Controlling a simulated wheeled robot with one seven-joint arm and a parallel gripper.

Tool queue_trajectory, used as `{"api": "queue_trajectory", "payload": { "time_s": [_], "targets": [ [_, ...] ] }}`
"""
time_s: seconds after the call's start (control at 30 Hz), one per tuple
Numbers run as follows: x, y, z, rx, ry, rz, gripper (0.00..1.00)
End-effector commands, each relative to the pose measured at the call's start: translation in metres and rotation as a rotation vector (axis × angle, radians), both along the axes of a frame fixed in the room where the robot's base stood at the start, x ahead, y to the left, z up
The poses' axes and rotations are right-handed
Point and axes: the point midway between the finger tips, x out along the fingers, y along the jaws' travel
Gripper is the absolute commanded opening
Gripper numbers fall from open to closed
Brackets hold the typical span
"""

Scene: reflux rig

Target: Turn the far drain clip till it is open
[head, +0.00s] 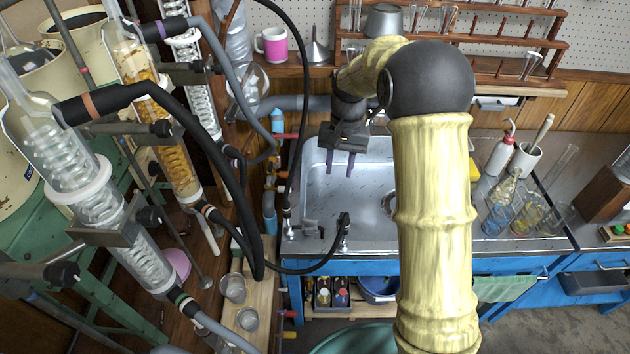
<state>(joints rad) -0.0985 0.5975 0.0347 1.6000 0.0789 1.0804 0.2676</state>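My gripper (340,168) hangs above the sink (372,226), its two dark fingers pointing down and apart with nothing between them. At the sink's front left rim two black hoses end at small metal fittings. One fitting (290,232) is at the left corner, with a small grey clip-like part (312,229) beside it. The other fitting (344,236) is a little to the right. My gripper is above and behind both, touching neither. I cannot tell which is the far drain clip, or whether either clip is open.
Glass condensers (95,195) and thick black hoses (215,165) crowd the left. My arm covers the sink's right part. A wooden rack (500,45) stands behind. Bottles (500,150) and flasks (500,205) stand on the right. The basin's left part looks clear.

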Motion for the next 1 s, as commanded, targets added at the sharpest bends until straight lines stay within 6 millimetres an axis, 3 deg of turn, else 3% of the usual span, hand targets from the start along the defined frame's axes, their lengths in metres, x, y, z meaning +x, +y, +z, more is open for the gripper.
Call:
{"api": "queue_trajectory", "payload": {
  "time_s": [0.3, 0.63, 0.8, 1.0],
  "targets": [
    [-0.084, -0.044, 0.012, -0.030, -0.180, 0.070, 0.34],
    [-0.181, -0.074, 0.008, -0.070, -0.347, 0.152, 0.34],
    [-0.203, -0.078, 0.004, -0.079, -0.382, 0.173, 0.34],
    [-0.204, -0.078, 0.004, -0.079, -0.383, 0.174, 0.34]
  ]
}}
